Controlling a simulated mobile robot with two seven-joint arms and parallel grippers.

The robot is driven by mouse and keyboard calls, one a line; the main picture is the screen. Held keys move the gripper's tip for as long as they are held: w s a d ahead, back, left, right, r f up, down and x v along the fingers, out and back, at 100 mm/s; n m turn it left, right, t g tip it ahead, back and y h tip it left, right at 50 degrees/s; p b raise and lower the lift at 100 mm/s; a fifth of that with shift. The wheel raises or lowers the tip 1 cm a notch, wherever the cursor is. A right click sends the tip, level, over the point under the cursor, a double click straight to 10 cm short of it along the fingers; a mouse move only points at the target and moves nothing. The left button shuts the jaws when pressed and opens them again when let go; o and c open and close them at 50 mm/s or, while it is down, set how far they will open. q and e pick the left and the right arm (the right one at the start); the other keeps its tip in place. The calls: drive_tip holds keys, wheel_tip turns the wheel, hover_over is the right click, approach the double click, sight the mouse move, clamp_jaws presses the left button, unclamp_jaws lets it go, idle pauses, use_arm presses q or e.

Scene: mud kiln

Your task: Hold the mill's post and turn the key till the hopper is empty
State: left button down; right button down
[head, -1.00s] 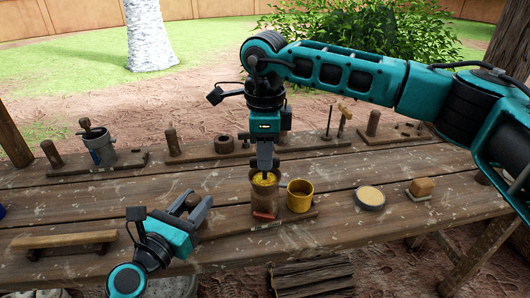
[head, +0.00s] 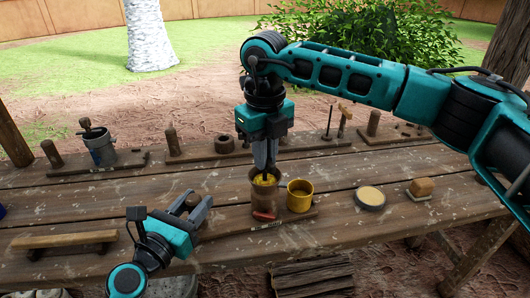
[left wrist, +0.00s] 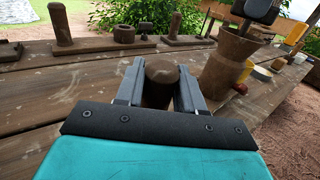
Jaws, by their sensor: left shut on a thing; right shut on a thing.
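The mill's hopper (head: 264,196) is a brown cup with yellow stuff inside, standing on a wooden base on the bench; it also shows in the left wrist view (left wrist: 229,66). My right gripper (head: 265,172) points straight down into the hopper's mouth, shut on the key, which its fingers hide. The post (left wrist: 161,80) is a dark, round-topped wooden peg left of the hopper. My left gripper (left wrist: 161,85) is shut around it; in the head view this gripper (head: 194,206) reaches in from the lower left. How much yellow stuff is left cannot be told exactly.
A yellow tin (head: 300,197) stands close right of the hopper, with a red piece (head: 264,215) in front. A round pale-topped dish (head: 370,197) and a block (head: 422,187) lie further right. Wooden stands with pegs line the back. A wooden bar (head: 65,240) lies front left.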

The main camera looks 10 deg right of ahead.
drive_tip(key=m, duration=0.4)
drive_tip(key=shift+m, duration=2.9)
drive_tip(key=c, duration=1.1)
unclamp_jaws()
drive_tip(key=shift+c, duration=0.2)
drive_tip(key=shift+r, duration=0.15)
wheel_tip(320, 180, up, 12)
